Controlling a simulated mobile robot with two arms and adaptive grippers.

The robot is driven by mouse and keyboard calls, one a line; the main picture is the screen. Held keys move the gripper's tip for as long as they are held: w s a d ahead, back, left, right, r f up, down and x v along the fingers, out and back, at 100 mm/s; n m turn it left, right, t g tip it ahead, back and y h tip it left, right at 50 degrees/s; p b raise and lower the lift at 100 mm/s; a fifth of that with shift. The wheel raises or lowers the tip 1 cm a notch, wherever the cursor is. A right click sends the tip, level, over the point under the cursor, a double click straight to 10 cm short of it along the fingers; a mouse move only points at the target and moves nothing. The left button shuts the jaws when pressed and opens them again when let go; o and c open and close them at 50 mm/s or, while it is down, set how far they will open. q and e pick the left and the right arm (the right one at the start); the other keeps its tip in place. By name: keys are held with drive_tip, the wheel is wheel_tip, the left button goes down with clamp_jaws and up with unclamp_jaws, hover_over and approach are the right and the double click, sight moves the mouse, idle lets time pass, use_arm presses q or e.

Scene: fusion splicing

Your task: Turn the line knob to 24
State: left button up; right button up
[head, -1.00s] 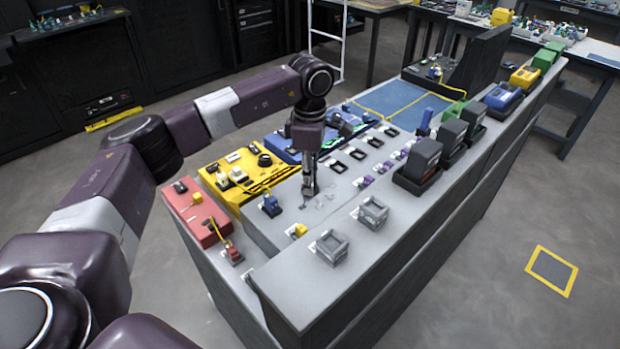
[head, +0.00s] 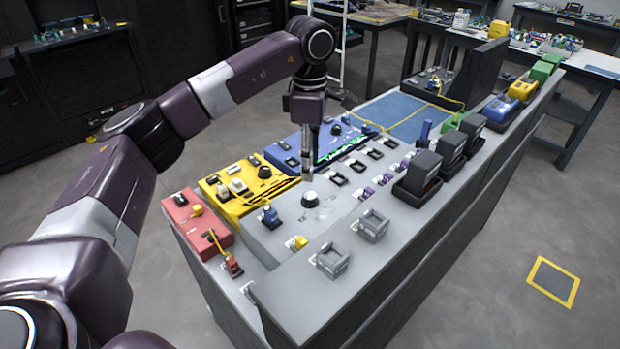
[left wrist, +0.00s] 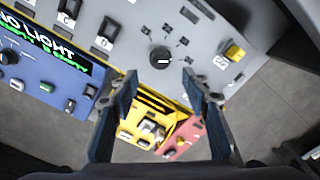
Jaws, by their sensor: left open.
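A round knob (head: 310,199) stands on the grey panel (head: 275,236) near its front. In the left wrist view the knob (left wrist: 160,59) is black with a white pointer mark toward the right; I cannot read a number or label by it. My left gripper (head: 307,172) points down above and slightly behind the knob, apart from it. In the left wrist view the gripper (left wrist: 159,76) is open and empty, its fingertips on either side and just below the knob in the picture. My right gripper is not in view.
A yellow panel (head: 228,211) with another black knob (head: 264,172), a red panel (head: 184,216) and a blue panel (head: 290,152) adjoin the grey one. The blue panel's display (left wrist: 45,40) shows "NO LIGHT". A blue plug (head: 270,216) and grey holders (head: 331,261) stand nearby.

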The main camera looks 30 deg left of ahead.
use_arm(q)
drive_tip(key=shift+r, duration=1.55)
